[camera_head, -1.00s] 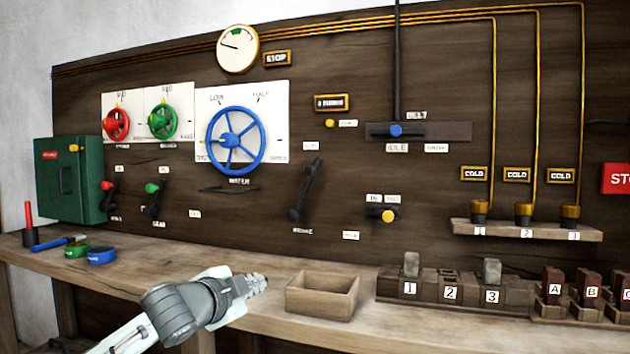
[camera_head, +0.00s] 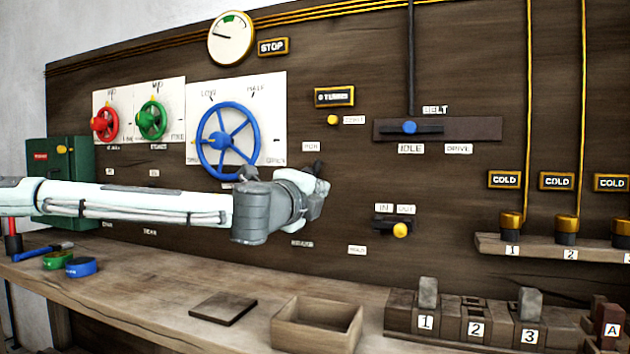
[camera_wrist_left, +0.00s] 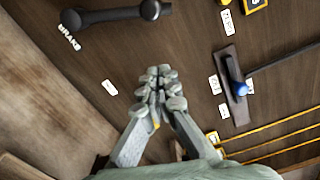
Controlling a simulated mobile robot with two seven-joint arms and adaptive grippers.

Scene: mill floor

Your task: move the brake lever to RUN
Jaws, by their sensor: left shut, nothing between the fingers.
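The brake lever is a black arm with a rounded knob. In the left wrist view the lever (camera_wrist_left: 110,15) lies along the top edge, close to the BRAKE label (camera_wrist_left: 69,38). In the head view only its dark upper end (camera_head: 318,165) shows; my left gripper hides the rest. A small label (camera_head: 311,147) sits above it, probably RUN, and another label (camera_head: 357,250) sits lower right. My left gripper (camera_head: 322,188) is in front of the board at the lever. In the wrist view its fingertips (camera_wrist_left: 160,75) are together and empty, apart from the lever in the picture. My right gripper is not in view.
The blue wheel (camera_head: 227,140) is just left of the gripper. The belt slider's blue knob (camera_head: 409,127) and a yellow knob (camera_head: 401,229) are to the right. Below, the bench holds an open wooden box (camera_head: 317,325) and a dark flat plate (camera_head: 223,308).

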